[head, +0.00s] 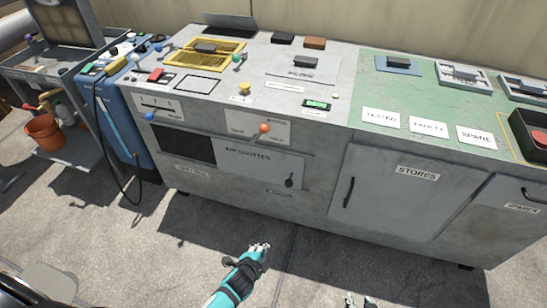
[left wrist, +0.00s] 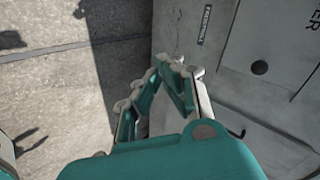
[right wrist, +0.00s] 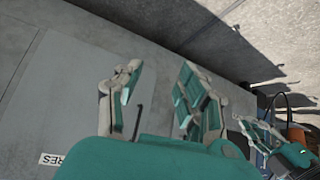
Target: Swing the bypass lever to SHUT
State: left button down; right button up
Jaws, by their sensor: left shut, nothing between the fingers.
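A lever with an orange ball knob (head: 264,128) sits on a white plate (head: 281,135) on the cabinet's front. The plate has a small label at each side, too small to read. A second lever with a blue knob (head: 149,116) is on a plate further left. I cannot read which one is marked bypass. My left gripper (head: 261,246) is shut and empty, low in front of the cabinet and apart from both levers.
An air shutter panel (head: 250,160) with a black knob is below the orange lever. The stores door (head: 385,190) is to its right. A blue unit (head: 115,95) with a hanging black cable stands left. The floor before the cabinet is clear.

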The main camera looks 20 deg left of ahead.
aim_at(260, 132)
pick_arm(q)
jog(key=w+d+r+m+t+b, duration=0.2)
jog(key=w+r+m+t+b, duration=0.3)
jog(key=w+r, duration=0.5)
notch_tip(260, 132, up, 14)
jog(key=w+m+t+y+b, duration=0.1)
jog(key=w+m+t+b, duration=0.1)
jog(key=b, duration=0.4)
jog(key=shift+w+a+m+t+b, duration=0.2)
jog(key=shift+m+t+b, duration=0.1)
jog(key=shift+m+t, duration=0.5)
pick_arm(e)
jog(key=w+a+r+t, duration=0.1)
jog(key=w+r+t, duration=0.1)
jog(key=r, duration=0.9)
jog(key=w+r+t+y, duration=0.1)
jog(key=w+r+t, duration=0.2)
jog(key=r, duration=0.8)
jog(key=shift+w+a+t, duration=0.25)
jog(key=shift+a+t, duration=0.15)
jog(key=shift+t, duration=0.5)
jog(key=shift+r, duration=0.1)
